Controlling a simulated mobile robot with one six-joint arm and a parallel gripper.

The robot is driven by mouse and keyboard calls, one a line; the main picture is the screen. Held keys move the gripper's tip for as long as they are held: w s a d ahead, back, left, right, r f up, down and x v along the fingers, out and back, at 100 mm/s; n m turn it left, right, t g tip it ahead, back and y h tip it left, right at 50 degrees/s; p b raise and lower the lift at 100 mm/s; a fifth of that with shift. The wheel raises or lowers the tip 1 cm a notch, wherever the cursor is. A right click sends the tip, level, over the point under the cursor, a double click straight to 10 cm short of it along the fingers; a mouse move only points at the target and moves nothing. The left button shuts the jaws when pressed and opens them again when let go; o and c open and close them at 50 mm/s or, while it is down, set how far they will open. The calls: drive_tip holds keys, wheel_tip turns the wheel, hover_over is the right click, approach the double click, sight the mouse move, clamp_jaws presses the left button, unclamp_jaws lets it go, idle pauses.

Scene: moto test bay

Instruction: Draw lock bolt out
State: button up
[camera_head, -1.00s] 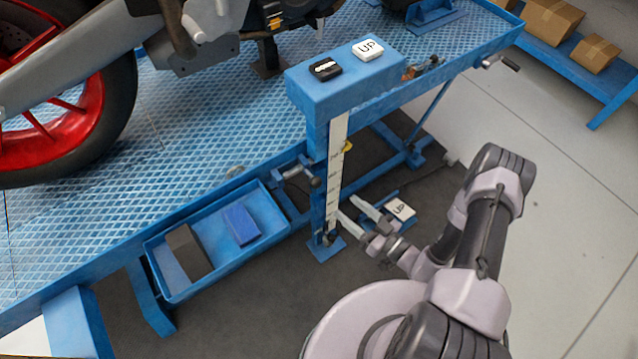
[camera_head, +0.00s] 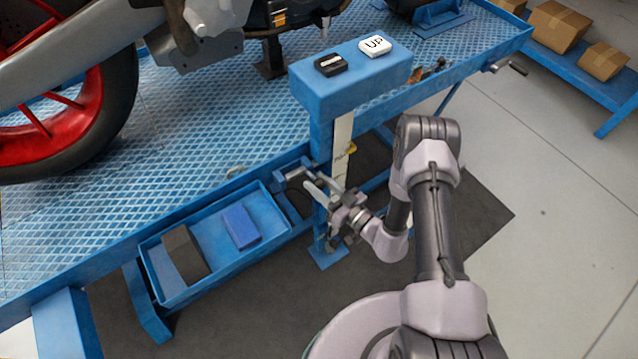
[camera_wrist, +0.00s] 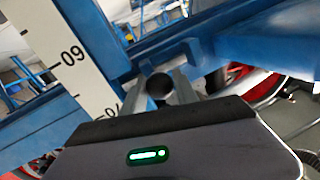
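The lock bolt (camera_head: 296,173) is a grey piece at the blue lift's edge, left of the post with the white scale. Its round dark knob (camera_wrist: 160,86) faces me in the wrist view. My gripper (camera_head: 317,184) is at the bolt's outer end, in front of the post. In the wrist view its two grey fingers (camera_wrist: 162,82) are apart, one on each side of the knob. Whether they touch it I cannot tell. In the head view the fingers hide the knob.
The scale post (camera_head: 342,140) stands close beside my gripper. A blue tray (camera_head: 165,285) with a dark block and a blue block lies to the left. Above is a blue console (camera_head: 340,95) with black and white "UP" buttons. A motorcycle stands on the lift deck (camera_head: 215,140).

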clamp_jaws()
idle(1.1)
